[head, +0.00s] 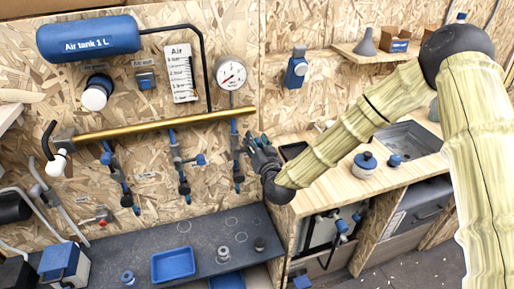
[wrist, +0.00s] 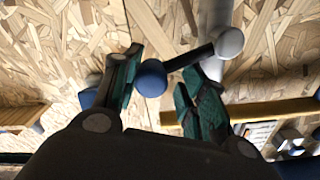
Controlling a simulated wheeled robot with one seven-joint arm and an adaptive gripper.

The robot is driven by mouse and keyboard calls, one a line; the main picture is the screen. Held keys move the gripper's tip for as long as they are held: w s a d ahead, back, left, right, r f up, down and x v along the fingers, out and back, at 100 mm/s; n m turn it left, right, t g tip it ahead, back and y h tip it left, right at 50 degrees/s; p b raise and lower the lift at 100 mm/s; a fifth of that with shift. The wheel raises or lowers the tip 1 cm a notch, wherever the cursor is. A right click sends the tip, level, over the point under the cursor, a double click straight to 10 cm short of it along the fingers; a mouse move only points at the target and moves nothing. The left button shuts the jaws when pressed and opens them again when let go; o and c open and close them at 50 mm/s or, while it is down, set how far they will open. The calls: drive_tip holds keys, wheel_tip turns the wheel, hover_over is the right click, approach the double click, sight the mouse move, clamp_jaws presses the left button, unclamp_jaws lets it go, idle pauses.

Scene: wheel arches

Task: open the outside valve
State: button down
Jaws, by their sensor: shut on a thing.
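Several small valves hang on branches below a brass pipe (head: 155,126) on the wooden wall. The rightmost branch valve (head: 237,150) is beside my gripper (head: 255,146), which reaches it from the right. In the wrist view, my gripper (wrist: 171,62) has its green-padded fingers either side of a blue ball knob (wrist: 150,78). A short black lever (wrist: 189,57) joins the knob to a grey rounded valve body (wrist: 229,43) and crosses by the right finger. My gripper is shut on this handle. In the head view, my fingers hide the handle.
A pressure gauge (head: 231,75) is above the rightmost branch, and a blue air tank (head: 88,37) is at upper left. A wooden counter (head: 333,182) stands below my arm. A dark bench (head: 203,238) with a blue tray (head: 172,279) is below the valves.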

drive_tip(key=shift+s+a+r+n+b, duration=0.3)
drive_tip(key=shift+n+b, duration=0.2)
drive_tip(key=shift+n, duration=0.5)
drive_tip(key=shift+s+a+r+n+b, duration=0.15)
drive_tip(key=shift+a+n+b, duration=0.3)
drive_tip(key=shift+n, duration=0.55)
drive_tip(key=shift+s+a+r+n+b, duration=0.2)
drive_tip(key=shift+n+b, duration=0.35)
drive_tip(key=shift+n, duration=0.45)
drive_tip(key=shift+r, duration=0.1)
drive_tip(key=c, duration=0.7)
unclamp_jaws()
drive_tip(key=shift+w, duration=0.15)
drive_tip(key=shift+c, duration=0.2)
drive_tip(key=v, duration=1.1)
drive_tip(key=shift+s+r, duration=0.35)
drive_tip(key=shift+s, duration=0.05)
